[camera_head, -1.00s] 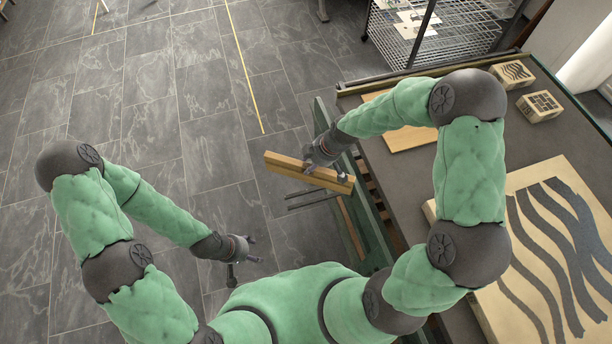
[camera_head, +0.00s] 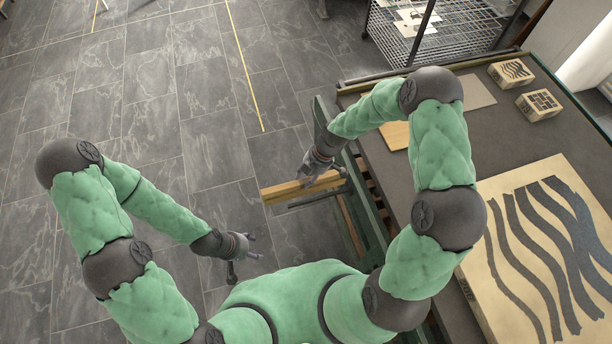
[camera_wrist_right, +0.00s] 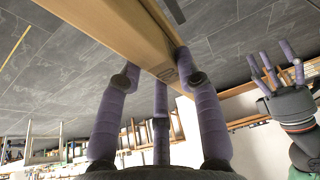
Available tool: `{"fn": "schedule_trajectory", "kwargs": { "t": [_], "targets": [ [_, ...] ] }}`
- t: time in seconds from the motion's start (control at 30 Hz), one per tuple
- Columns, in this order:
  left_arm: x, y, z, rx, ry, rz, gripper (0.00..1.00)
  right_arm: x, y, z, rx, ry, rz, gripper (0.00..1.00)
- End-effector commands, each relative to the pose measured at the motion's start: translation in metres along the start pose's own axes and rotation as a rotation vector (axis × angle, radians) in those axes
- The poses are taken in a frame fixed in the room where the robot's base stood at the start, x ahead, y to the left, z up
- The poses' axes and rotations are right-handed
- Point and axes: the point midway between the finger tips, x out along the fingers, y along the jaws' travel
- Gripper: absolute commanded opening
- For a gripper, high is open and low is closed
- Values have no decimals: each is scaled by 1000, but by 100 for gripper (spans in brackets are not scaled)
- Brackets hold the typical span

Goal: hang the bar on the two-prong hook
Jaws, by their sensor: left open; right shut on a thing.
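The bar (camera_head: 284,191) is a long yellow wooden beam, held roughly level beside the table's left edge. My right gripper (camera_head: 320,175) is shut on it near its right end, with the arm reaching down from above. In the right wrist view the bar (camera_wrist_right: 112,27) runs between the purple fingers (camera_wrist_right: 160,75). The two-prong hook (camera_head: 303,204) shows as thin dark rods sticking out left from the table side, just below the bar in the picture. The bar partly covers the prongs, and I cannot tell whether they touch. My left gripper (camera_head: 245,246) is open and empty, left of the bar.
The dark table (camera_head: 460,125) on the right carries a large block with a wavy print (camera_head: 550,250), two small printed blocks (camera_head: 511,72) (camera_head: 539,105) and a flat wooden board (camera_head: 396,136). A wire rack (camera_head: 435,35) stands behind. The tiled floor on the left is clear.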

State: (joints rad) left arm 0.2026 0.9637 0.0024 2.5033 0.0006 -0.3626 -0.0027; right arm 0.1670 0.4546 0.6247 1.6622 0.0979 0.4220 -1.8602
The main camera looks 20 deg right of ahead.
Motion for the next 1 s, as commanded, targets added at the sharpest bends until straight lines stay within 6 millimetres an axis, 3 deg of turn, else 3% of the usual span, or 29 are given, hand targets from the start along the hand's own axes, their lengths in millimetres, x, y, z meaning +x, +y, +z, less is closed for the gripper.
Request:
{"fn": "schedule_trajectory", "kwargs": {
  "t": [1.0],
  "targets": [
    [36, -13, -1, 0, 0, 0, 60, 55, 1, 23, 2, 0, 2, 6]
  ]
}}
